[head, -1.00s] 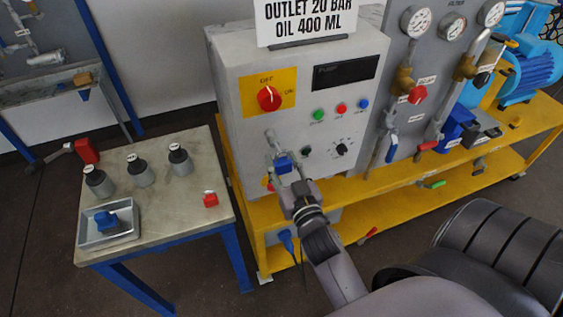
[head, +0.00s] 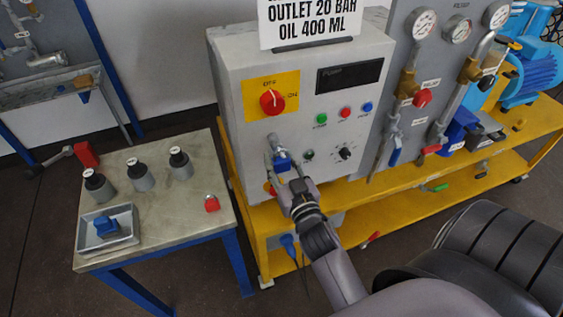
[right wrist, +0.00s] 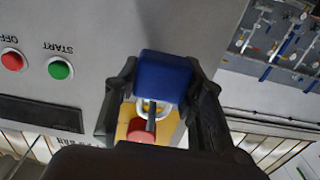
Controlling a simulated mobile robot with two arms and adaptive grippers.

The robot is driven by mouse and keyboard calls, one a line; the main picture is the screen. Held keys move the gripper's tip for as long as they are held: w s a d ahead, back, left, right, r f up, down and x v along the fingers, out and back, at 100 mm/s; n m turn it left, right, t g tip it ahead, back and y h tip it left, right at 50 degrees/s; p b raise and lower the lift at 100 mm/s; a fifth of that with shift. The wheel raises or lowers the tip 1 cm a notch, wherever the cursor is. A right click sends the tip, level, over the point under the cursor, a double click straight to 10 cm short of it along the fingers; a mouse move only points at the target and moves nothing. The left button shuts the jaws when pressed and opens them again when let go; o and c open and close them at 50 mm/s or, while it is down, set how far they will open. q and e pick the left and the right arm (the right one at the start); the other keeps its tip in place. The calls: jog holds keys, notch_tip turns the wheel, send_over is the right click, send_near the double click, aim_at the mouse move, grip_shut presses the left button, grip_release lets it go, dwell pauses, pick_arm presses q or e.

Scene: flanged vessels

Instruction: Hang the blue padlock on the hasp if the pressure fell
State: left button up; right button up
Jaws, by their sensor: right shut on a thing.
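The blue padlock (head: 281,164) is held in my right gripper (head: 290,178), just under the hasp (head: 271,142) on the grey control cabinet. In the right wrist view the blue padlock (right wrist: 163,75) sits between the two dark fingers of the right gripper (right wrist: 164,90). Its pale shackle (right wrist: 155,107) shows in front of the red switch; a dark bar crosses it, and I cannot tell if it passes through the hasp. Pressure gauges (head: 424,24) are on the grey panel at the right; their needles are too small to read. My left gripper is not in view.
The cabinet (head: 230,130) carries a red rotary switch (head: 272,102), a dark display (head: 349,74) and push buttons. A side table (head: 170,225) at left holds a red padlock (head: 211,204), several dark-topped weights and a tray (head: 88,243) with a blue item.

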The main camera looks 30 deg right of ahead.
jog(key=shift+w+d, duration=0.1)
jog(key=shift+w, duration=0.1)
jog(key=o, duration=1.2)
jog(key=shift+s, duration=0.1)
notch_tip(320, 180, up, 10)
jog(key=shift+f, duration=0.1)
